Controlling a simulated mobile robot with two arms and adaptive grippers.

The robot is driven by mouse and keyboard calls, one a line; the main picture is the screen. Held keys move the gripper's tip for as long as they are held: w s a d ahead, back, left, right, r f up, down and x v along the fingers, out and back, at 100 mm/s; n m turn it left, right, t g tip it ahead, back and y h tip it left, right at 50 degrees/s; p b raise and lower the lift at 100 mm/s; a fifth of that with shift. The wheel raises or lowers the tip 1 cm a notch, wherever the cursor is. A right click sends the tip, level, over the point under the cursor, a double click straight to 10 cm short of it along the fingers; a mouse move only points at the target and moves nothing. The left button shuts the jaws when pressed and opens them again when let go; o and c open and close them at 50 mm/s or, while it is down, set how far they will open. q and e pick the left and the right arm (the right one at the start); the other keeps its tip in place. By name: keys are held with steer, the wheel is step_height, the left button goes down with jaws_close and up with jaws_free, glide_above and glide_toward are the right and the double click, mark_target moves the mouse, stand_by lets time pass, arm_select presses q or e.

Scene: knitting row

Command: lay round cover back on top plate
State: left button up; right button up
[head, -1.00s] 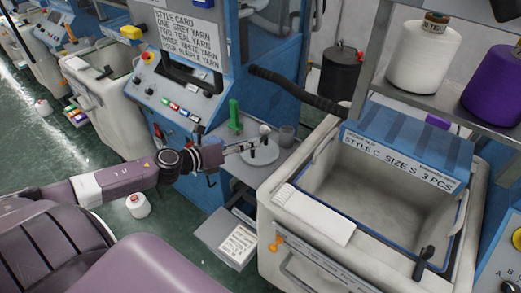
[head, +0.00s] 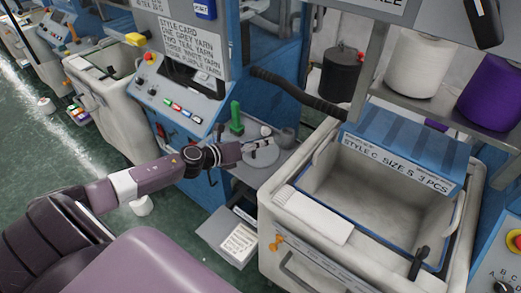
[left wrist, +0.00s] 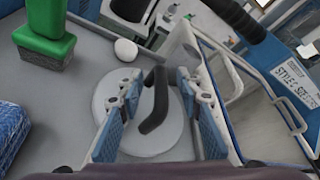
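The round cover (left wrist: 110,98) is a pale grey disc with a dark bar handle (left wrist: 155,105). It lies flat on the grey shelf (head: 248,172) at the front of the blue machine, and also shows in the head view (head: 262,157). My left gripper (left wrist: 158,88) is open just above the cover, one finger on each side of the handle. I cannot tell whether either finger touches it. In the head view my left gripper (head: 252,146) partly hides the cover. I cannot make out a separate top plate. My right gripper is not in view.
A green-handled brush (head: 236,118) and a white ball (head: 266,131) stand close to the cover. A grey cup (head: 287,137) is behind it. A large pale bin (head: 305,216) borders the shelf on the right. Blue cloth (left wrist: 12,130) lies at left in the wrist view.

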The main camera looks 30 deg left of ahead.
arm_select(q)
jaws_close()
steer(key=shift+r, duration=0.15)
stand_by(0.4)
